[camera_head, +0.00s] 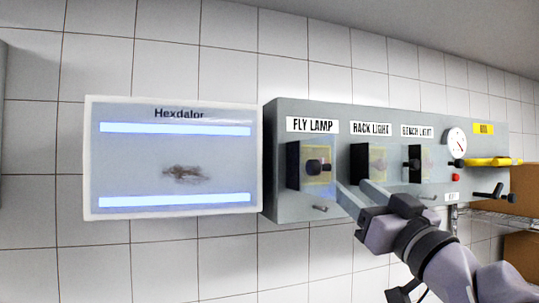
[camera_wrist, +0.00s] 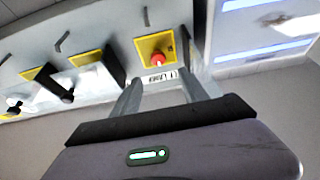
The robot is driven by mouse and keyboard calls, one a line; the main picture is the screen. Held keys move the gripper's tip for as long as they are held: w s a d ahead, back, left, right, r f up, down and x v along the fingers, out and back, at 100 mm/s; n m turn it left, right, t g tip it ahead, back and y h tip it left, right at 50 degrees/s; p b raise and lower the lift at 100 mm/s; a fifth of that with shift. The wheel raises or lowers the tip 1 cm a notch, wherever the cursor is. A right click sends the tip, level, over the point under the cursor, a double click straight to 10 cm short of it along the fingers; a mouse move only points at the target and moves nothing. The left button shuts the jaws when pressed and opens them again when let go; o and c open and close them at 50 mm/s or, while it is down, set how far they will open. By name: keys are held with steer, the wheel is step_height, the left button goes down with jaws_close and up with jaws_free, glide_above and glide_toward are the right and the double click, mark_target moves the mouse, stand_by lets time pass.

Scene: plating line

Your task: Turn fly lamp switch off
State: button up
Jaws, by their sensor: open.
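The fly lamp switch (camera_head: 316,166) sits under the "FLY LAMP" label (camera_head: 312,125) at the left end of a grey panel. It has a yellow plate and a dark knob in the head view. In the wrist view the switch (camera_wrist: 157,57) shows a red knob end on the yellow plate. My gripper (camera_head: 353,185) is open and empty, just right of and below the switch. In the wrist view the switch appears ahead, between and beyond the fingertips (camera_wrist: 162,72); contact cannot be told. The fly lamp (camera_head: 180,188), marked "Hexdalor", has two glowing tubes.
The rack light switch (camera_head: 377,162) and bench light switch (camera_head: 416,163) stand close on the right. Farther right are a gauge (camera_head: 457,141), a yellow handle (camera_head: 490,161) and a small red button (camera_head: 456,178). A short metal peg (camera_head: 320,208) projects below the fly lamp switch.

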steer(key=p+x, duration=0.3)
steer(key=x, duration=0.7)
steer(key=shift+w+p, duration=0.3)
steer(key=shift+w, duration=0.55)
steer(key=shift+s, duration=0.15)
steer(key=shift+c, duration=0.2)
steer(key=shift+s, duration=0.15)
steer(key=c, duration=0.4)
jaws_close()
